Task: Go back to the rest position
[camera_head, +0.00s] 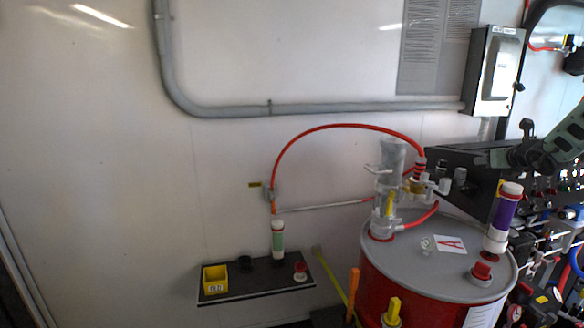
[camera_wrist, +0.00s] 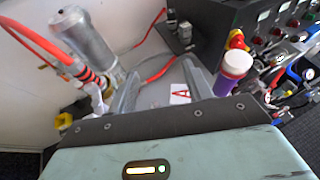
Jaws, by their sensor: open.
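My gripper (camera_wrist: 162,78) is open and empty in the wrist view, its two grey fingers apart above the drum lid. In the head view my arm comes in from the right edge, and its dark end hangs in front of the black control panel (camera_head: 452,165). A white bottle with a purple label (camera_head: 504,212) stands upright at the right of the drum lid, below my arm. It also shows in the wrist view (camera_wrist: 233,75), to the right of the fingers and apart from them.
The red drum (camera_head: 376,284) has a grey lid with a red cap (camera_head: 482,270), a clear pump fitting (camera_head: 390,165) and a red hose (camera_head: 345,126). A black wall shelf (camera_head: 240,292) holds a yellow bin (camera_head: 215,279) and a green-labelled bottle (camera_head: 278,240). The left wall area is clear.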

